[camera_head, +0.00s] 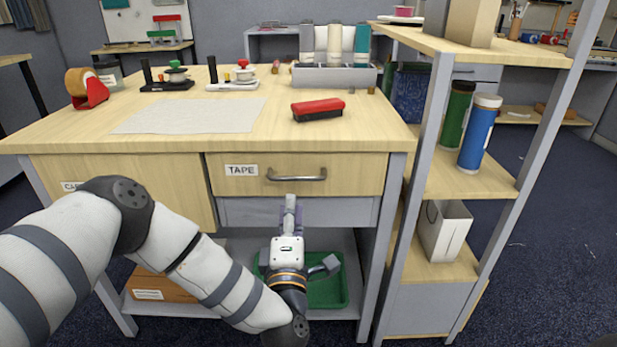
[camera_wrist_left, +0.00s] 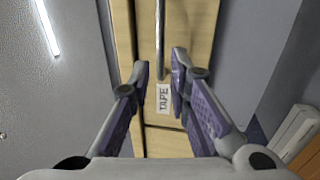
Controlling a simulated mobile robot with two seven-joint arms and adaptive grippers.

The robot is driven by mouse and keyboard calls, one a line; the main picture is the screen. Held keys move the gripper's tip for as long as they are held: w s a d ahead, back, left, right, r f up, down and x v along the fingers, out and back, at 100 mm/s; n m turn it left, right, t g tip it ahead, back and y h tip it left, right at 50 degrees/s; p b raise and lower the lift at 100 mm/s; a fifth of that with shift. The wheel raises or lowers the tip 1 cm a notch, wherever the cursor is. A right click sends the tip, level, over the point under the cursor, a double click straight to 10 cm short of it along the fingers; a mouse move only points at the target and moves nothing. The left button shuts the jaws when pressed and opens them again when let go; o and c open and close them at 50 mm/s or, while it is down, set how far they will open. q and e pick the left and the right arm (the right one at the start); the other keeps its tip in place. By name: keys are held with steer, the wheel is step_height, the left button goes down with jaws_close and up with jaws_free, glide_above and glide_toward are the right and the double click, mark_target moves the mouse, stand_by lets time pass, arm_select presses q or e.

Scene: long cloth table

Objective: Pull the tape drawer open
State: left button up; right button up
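The tape drawer (camera_head: 345,165) is a pale wood front under the tabletop, with a white TAPE label (camera_head: 241,170) and a grey bar handle (camera_head: 297,178). It looks closed, flush with the table front. My left gripper (camera_head: 290,203) is just below the handle in the head view. In the left wrist view my left gripper (camera_wrist_left: 163,66) is open, its purple-padded fingers apart. The handle (camera_wrist_left: 160,38) runs up the picture in line with the gap between them, and the label (camera_wrist_left: 163,98) shows between the fingers. Nothing is held. My right gripper is out of view.
The table (camera_head: 160,140) carries a red-topped brush (camera_head: 318,108), a tape dispenser (camera_head: 86,88) and a paper sheet (camera_head: 190,115). A shelf rack (camera_head: 445,175) with bottles stands close on the right. A green tray (camera_head: 328,290) and a box (camera_head: 160,288) sit on the lower shelf.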

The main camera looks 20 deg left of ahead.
mark_target(292, 178)
arm_select(q)
steer(key=x, duration=0.9)
steer(key=shift+w+a+b, duration=0.1)
steer(key=shift+w+b, duration=0.15)
steer(key=shift+b, duration=0.05)
steer(key=shift+c, duration=0.2)
jaws_close()
